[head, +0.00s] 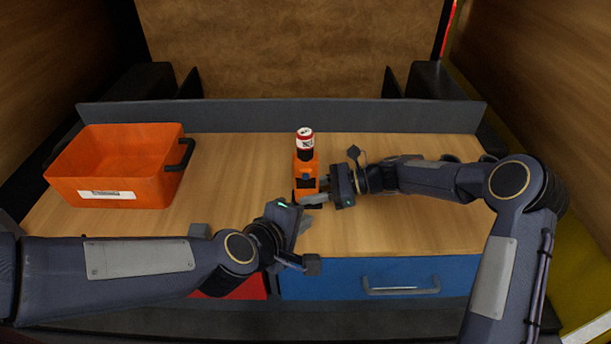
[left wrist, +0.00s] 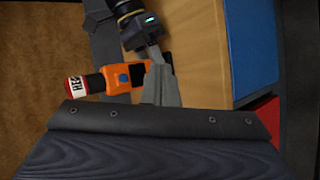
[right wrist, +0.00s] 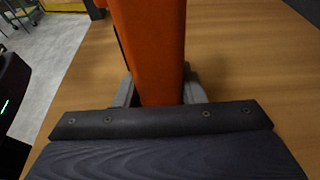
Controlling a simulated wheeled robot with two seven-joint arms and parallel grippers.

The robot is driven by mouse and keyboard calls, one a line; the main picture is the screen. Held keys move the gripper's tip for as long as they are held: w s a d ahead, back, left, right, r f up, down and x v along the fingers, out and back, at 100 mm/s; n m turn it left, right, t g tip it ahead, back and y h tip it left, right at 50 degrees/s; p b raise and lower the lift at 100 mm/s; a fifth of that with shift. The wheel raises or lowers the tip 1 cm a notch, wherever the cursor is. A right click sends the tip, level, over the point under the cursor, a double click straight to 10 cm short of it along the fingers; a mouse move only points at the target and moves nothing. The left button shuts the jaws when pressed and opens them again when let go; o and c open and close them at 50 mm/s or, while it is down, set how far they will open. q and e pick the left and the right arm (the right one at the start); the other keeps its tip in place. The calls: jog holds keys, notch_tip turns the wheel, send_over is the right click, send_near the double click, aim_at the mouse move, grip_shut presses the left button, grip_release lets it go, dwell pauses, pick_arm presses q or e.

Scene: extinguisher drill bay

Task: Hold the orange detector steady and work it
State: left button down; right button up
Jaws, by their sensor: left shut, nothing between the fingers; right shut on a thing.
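The orange detector (head: 306,170) stands upright on the wooden worktop, with a black neck and a red and white labelled cap on top. My right gripper (head: 322,196) is shut on the detector's lower body from the right. In the right wrist view the detector's orange body (right wrist: 150,50) rises between the two fingers.
An orange bin (head: 118,170) with black handles stands at the left of the worktop. A blue drawer front (head: 370,277) and a red one (head: 236,288) are below the front edge. A low grey wall (head: 250,116) runs along the back. The worktop between bin and detector is clear.

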aim_at(306, 176)
jog(key=shift+f, duration=0.15)
pick_arm(q)
jog(key=shift+s, duration=0.2)
jog(key=shift+w, duration=0.1)
jog(key=w, duration=0.8)
jog(key=shift+w, duration=0.35)
dwell(1.7)
jog(key=shift+w+a, duration=0.1)
jog(key=shift+w, duration=0.35)
jog(key=shift+w, duration=0.45)
dwell(0.5)
jog(key=shift+s, duration=0.9)
